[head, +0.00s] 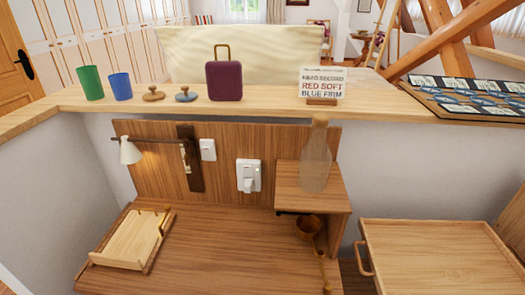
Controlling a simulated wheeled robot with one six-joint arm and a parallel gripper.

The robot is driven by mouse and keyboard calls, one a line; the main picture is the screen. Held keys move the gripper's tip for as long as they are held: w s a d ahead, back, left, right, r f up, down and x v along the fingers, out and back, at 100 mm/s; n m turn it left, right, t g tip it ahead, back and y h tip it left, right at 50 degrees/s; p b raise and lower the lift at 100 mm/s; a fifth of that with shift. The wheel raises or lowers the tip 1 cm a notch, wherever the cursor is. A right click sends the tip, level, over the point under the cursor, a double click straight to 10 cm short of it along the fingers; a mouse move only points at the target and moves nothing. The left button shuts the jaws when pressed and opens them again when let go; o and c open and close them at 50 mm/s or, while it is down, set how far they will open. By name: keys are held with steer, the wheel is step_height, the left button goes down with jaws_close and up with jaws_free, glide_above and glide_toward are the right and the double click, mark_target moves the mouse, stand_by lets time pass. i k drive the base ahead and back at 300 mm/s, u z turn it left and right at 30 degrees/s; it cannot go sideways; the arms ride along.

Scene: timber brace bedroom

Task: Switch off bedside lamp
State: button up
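The bedside lamp has a small white shade (130,150) on a thin dark arm at the left of the wooden headboard panel (150,180). The arm joins a dark upright wall plate (196,172) with a brass-coloured part on it. I cannot tell surely whether the lamp is lit. A small white wall switch (208,149) is just right of the plate. A larger white wall fitting (249,175), with a white piece protruding from its lower part, is further right. My gripper is not in view.
A wooden tray (132,248) lies left on the lower surface (215,255). Green cup (91,83), blue cup (120,87) and purple case (224,81) line the ledge.

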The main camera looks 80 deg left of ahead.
mark_target(207, 152)
steer(key=u, duration=2.85)
steer(key=k, duration=0.55)
steer(key=u, duration=0.45)
steer(key=i, duration=1.5)
steer(key=z, duration=0.8)
